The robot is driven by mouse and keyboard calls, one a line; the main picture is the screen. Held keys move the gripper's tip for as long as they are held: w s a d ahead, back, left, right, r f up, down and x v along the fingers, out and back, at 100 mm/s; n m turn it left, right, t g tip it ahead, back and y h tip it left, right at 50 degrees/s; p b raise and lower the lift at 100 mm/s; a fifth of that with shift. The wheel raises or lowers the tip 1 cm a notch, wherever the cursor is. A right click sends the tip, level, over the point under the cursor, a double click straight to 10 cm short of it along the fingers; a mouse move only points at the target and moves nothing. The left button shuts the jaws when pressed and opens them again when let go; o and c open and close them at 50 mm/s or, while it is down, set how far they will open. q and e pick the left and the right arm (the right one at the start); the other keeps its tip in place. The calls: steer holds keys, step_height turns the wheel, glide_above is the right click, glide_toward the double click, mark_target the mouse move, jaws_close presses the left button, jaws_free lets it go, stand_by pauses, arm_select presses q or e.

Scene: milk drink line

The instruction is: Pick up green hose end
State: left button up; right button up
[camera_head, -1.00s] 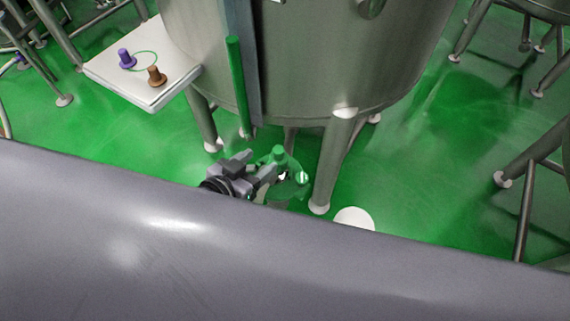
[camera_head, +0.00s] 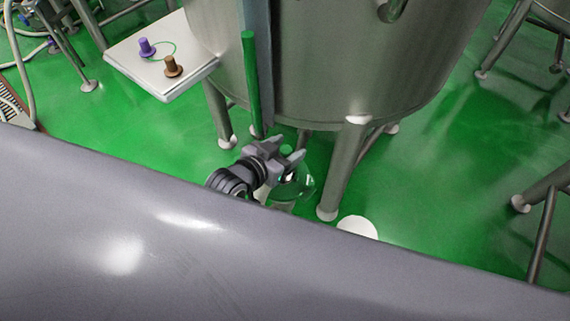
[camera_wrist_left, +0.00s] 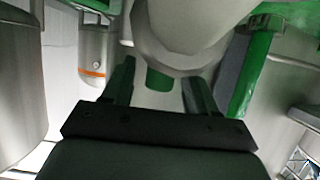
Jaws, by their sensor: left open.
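A green hose (camera_head: 251,80) runs upright along the side of the steel tank. Low by the tank legs, a green curved piece (camera_head: 307,188), perhaps the hose end, shows partly behind my left gripper (camera_head: 292,161). The gripper is open, and its wrist covers much of that piece. In the left wrist view the two fingers of the gripper (camera_wrist_left: 160,92) stand apart with a green patch visible between them. I cannot tell whether that patch is the hose end or the floor. My right gripper is not in view.
The steel tank (camera_head: 350,60) stands on legs just beyond my gripper, with one leg (camera_head: 343,170) close to its right. A white shelf (camera_head: 150,80) at left holds a purple fitting (camera_head: 146,47) and a brown fitting (camera_head: 172,66).

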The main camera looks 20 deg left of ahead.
arm_select(q)
steer(key=shift+w+d+f, duration=0.25)
steer(key=shift+w, duration=0.3)
steer(key=shift+c, duration=0.3)
steer(key=shift+r, duration=0.1)
jaws_close()
